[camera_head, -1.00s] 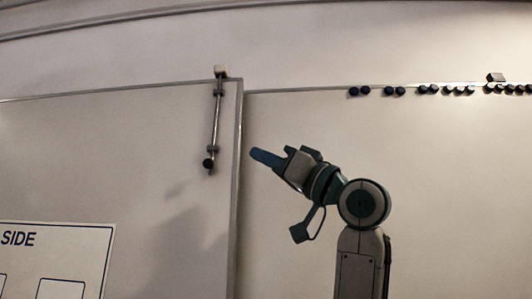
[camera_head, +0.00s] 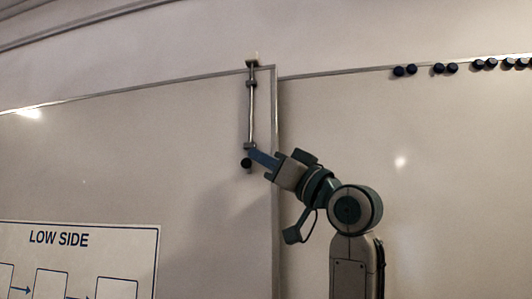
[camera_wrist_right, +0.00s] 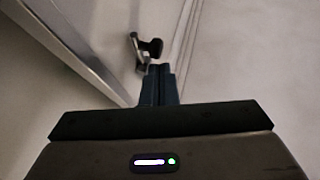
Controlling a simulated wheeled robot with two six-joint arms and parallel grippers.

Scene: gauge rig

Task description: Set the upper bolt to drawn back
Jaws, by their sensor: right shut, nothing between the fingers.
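The upper bolt (camera_head: 251,115) is a thin vertical metal rod near the top right corner of the left panel. Its top end reaches the keeper (camera_head: 252,63) at the panel's upper edge. A dark round knob (camera_head: 246,163) hangs at its lower end, just below the lower guide (camera_head: 249,146). My right gripper (camera_head: 252,154) is shut and empty, its fingertips beside the knob, between it and the guide. In the right wrist view the closed fingers (camera_wrist_right: 159,70) point at the dark knob (camera_wrist_right: 155,47). I cannot tell whether they touch it. My left gripper is out of view.
A "LOW SIDE" sign (camera_head: 70,240) is on the left panel at lower left. A metal edge strip (camera_head: 274,200) divides the left panel from the right panel (camera_head: 450,180). Several dark round knobs (camera_head: 445,68) line the right panel's top edge. The panel faces around the bolt are clear.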

